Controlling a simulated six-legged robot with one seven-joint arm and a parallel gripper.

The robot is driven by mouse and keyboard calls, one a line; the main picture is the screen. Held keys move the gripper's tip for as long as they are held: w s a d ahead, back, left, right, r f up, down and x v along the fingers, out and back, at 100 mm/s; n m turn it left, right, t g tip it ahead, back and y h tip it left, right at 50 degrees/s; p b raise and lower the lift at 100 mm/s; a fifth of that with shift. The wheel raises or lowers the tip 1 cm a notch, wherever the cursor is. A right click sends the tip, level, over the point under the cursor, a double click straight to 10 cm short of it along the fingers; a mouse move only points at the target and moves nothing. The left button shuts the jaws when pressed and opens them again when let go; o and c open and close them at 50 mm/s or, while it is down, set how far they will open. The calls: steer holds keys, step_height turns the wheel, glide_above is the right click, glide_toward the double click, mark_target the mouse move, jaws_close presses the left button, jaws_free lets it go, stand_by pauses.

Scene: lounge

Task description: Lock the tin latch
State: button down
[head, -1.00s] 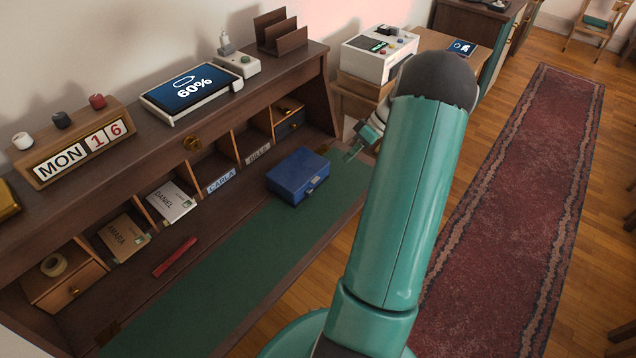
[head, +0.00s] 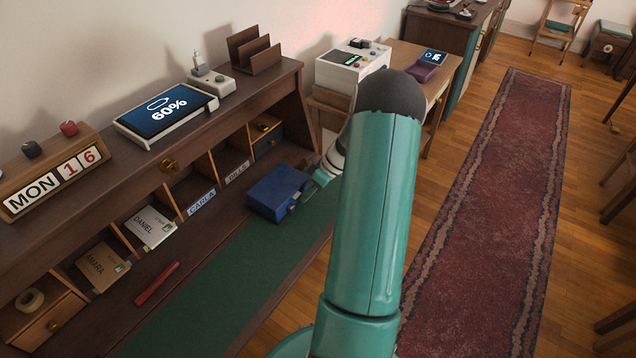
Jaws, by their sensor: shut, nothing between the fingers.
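The blue tin (head: 277,190) sits with its lid down on the green desk mat (head: 215,275), near the mat's far end. Its latch (head: 293,199) is a small light spot on the side facing right; it is too small to tell whether it is locked. My gripper (head: 308,187) is at the right side of the tin, close to the latch. I cannot tell whether it touches. The fingers are small and partly hidden by the wrist, and they look shut with nothing between them. My arm hides the floor and desk edge behind it.
Pigeonholes with letters (head: 150,228) line the back of the desk. A red stick (head: 157,283) lies in front of them. A tablet (head: 167,112) stands on the upper shelf. A white machine (head: 350,66) stands on a side table beyond my arm. The front mat is clear.

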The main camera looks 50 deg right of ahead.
mark_target(294, 209)
steer(key=shift+s+a+r, duration=0.1)
steer(key=shift+s+a, duration=0.1)
steer(key=shift+a, duration=1)
steer(key=shift+a, duration=1.2)
